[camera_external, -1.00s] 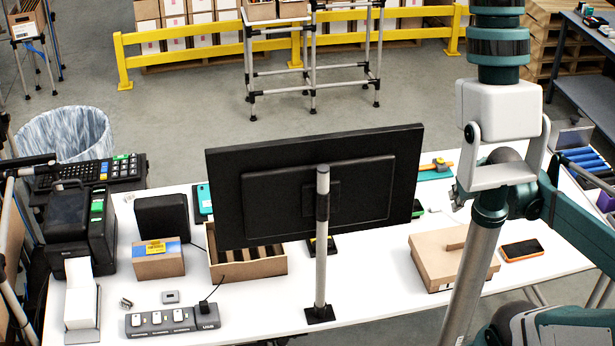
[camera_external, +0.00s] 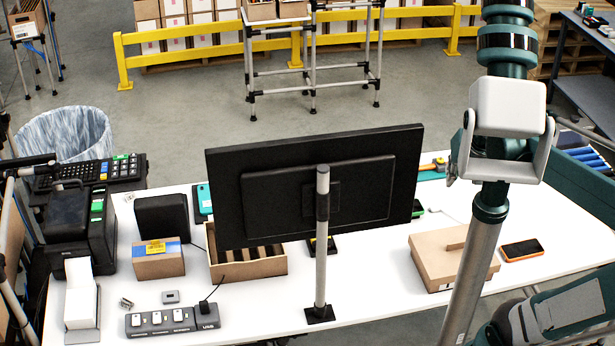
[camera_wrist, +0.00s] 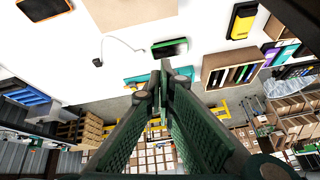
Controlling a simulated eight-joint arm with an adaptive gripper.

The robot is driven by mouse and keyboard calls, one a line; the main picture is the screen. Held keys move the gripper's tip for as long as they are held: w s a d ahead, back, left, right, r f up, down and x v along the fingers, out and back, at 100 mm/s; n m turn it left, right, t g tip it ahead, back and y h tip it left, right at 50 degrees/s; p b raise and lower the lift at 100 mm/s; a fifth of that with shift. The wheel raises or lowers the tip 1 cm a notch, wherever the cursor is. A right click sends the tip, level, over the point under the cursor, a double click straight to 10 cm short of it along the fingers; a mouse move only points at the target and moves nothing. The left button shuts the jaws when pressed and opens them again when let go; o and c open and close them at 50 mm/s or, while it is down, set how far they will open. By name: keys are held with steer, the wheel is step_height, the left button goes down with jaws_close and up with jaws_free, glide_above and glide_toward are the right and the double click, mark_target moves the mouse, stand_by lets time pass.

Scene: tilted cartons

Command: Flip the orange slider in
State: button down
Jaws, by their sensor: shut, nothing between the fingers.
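A teal board (camera_external: 432,175) lies near the far edge of the white table, right of the monitor, with a small orange-yellow part (camera_external: 440,163) on it that may be the orange slider. Its exact position is too small to tell. In the wrist view the teal board (camera_wrist: 188,72) shows beyond my fingertips, partly hidden by them. My gripper (camera_wrist: 164,72) is shut and empty, its fingertips together in front of the board; I cannot tell whether they touch it. In the external view my gripper is mostly hidden behind my arm.
A black-and-green object (camera_wrist: 170,47) and a white cable (camera_wrist: 122,42) lie close to my fingertips. A monitor (camera_external: 315,185), a divided cardboard tray (camera_external: 270,268), a carton (camera_external: 440,265) and an orange-edged phone (camera_external: 522,250) stand or lie on the table (camera_external: 385,300).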

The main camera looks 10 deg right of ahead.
steer(key=w+d+m+g+y+p, duration=0.1)
steer(key=w+d+m+g, duration=0.2)
steer(key=w, duration=0.9)
steer(key=w+d+m+p, duration=0.2)
steer(key=w+m, duration=0.3)
steer(key=w, duration=0.7)
steer(key=w+d+f+m+g+p, duration=0.1)
steer(key=w+d+f+m, duration=0.2)
steer(key=w+f, duration=0.5)
steer(key=w+d+f+m+g+y+p, duration=0.1)
steer(key=w+d+f+m, duration=0.3)
steer(key=w+f, duration=0.5)
steer(key=shift+w+d+g+y, duration=0.3)
steer(key=shift+w+d+g, duration=0.2)
steer(key=shift+w+d, duration=0.3)
steer(key=shift+f, duration=0.15)
steer(key=shift+x, duration=4.9)
steer(key=shift+a, duration=0.1)
